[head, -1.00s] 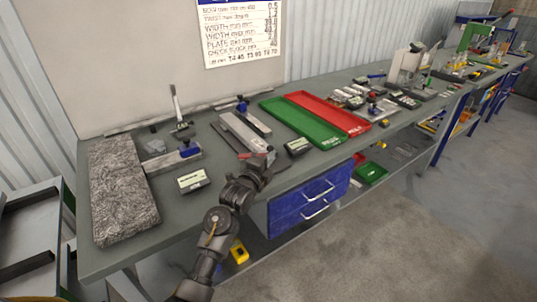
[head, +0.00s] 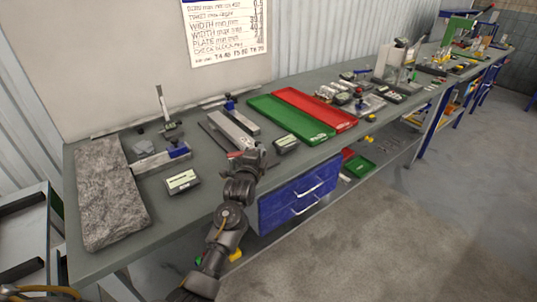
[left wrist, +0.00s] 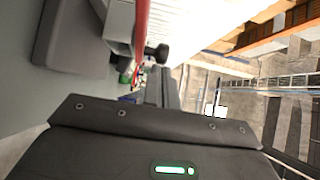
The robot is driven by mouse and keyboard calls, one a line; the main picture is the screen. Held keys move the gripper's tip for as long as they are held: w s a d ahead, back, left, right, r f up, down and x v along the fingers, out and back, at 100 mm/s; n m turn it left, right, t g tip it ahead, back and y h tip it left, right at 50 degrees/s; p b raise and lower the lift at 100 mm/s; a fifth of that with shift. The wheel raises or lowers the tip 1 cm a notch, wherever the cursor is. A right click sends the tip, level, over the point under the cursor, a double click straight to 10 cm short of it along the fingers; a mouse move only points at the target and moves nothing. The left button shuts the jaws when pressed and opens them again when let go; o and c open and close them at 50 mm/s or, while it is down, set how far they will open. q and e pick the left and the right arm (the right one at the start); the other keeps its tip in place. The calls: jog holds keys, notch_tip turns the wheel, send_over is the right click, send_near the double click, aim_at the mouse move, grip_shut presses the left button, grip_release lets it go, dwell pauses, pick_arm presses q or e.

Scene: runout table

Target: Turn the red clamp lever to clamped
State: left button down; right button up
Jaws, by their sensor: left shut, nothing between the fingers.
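The red clamp lever shows as a small red strip (head: 234,155) at the front end of a grey metal block (head: 230,130) on the bench, partly hidden by my gripper. In the left wrist view a red bar (left wrist: 142,28), likely this lever, stands at the top middle. My left gripper (head: 255,152) is shut and empty, right beside the lever's end at the bench's front edge. I cannot tell whether it touches the lever. Its dark fingers (left wrist: 164,88) also show in the left wrist view. My right gripper is not in view.
A green tray (head: 290,118) and a red tray (head: 318,108) lie behind and to the right. Small dark boxes stand either side, one at left (head: 183,181) and one at right (head: 286,143). A granite slab (head: 105,195) lies far left. Blue drawers (head: 298,200) hang below.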

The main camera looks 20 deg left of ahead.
pick_arm(q)
jog(key=shift+w+r+n+y, duration=0.1)
jog(key=shift+w+n+y, duration=0.3)
jog(key=shift+y, duration=0.2)
jog(key=shift+w+a, duration=0.2)
jog(key=shift+w+a+p, duration=0.15)
jog(key=shift+w+a, duration=0.05)
jog(key=shift+w, duration=0.3)
jog(key=shift+w+a+p, duration=0.15)
jog(key=shift+w+a, duration=0.05)
jog(key=shift+w, duration=0.25)
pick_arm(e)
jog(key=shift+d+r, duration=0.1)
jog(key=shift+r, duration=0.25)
pick_arm(q)
jog(key=shift+s+d+p, duration=0.15)
jog(key=shift+d+p, duration=0.25)
jog(key=shift+d, duration=0.15)
jog(key=s+d, duration=0.3)
jog(key=shift+s+d+f, duration=0.2)
jog(key=shift+d+f, duration=0.1)
jog(key=s+d, duration=0.2)
jog(key=s, duration=0.5)
jog(key=shift+d+r, duration=0.2)
jog(key=shift+d, duration=0.1)
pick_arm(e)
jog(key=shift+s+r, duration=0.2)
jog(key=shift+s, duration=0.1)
